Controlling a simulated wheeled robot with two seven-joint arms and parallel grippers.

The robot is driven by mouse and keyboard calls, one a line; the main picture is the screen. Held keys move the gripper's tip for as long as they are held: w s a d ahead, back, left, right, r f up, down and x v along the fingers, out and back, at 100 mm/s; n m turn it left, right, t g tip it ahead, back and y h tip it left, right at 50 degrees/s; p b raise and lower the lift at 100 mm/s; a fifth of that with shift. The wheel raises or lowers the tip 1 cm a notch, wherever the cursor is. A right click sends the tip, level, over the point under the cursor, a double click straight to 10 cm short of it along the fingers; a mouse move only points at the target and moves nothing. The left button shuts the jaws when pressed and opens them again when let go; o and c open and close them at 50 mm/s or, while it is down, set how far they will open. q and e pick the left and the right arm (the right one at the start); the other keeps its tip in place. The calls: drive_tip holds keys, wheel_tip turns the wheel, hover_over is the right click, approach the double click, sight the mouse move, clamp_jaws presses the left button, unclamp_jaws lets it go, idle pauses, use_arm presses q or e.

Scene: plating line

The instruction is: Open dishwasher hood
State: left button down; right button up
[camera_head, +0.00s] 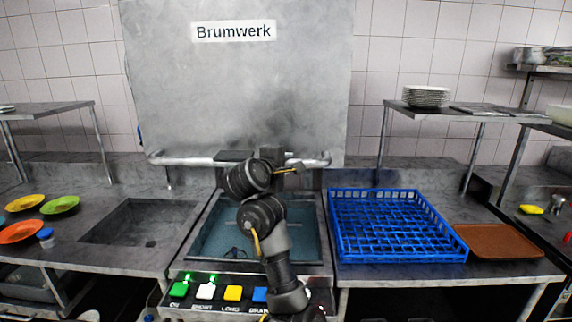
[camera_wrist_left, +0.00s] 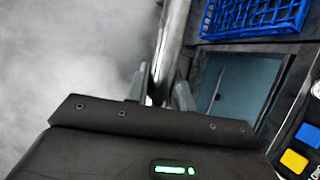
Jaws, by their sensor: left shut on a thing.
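The dishwasher hood (camera_head: 240,90) is a large grey metal box labelled "Brumwerk". It stands raised, with its lower edge above the machine's open basin (camera_head: 215,245). A horizontal bar handle (camera_head: 190,160) runs along its lower front. My left gripper (camera_head: 271,156) is at the handle, right of its middle, and the wrist partly hides it in the head view. In the left wrist view the gripper's fingers (camera_wrist_left: 162,88) are on either side of the handle bar (camera_wrist_left: 172,40), shut on it. My right gripper is not in view.
A blue dish rack (camera_head: 395,225) sits on the counter right of the basin, beside a brown tray (camera_head: 498,241). Coloured plates (camera_head: 60,205) lie at the left, near a sink (camera_head: 140,221). Lit buttons (camera_head: 205,291) line the machine's front. Shelves stand on both sides.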

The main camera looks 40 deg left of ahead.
use_arm(q)
wheel_tip(320, 180, down, 9)
drive_tip(key=b, duration=0.6)
drive_tip(key=shift+r, duration=0.15)
drive_tip(key=c, duration=1.2)
unclamp_jaws()
drive_tip(key=shift+r, duration=0.1)
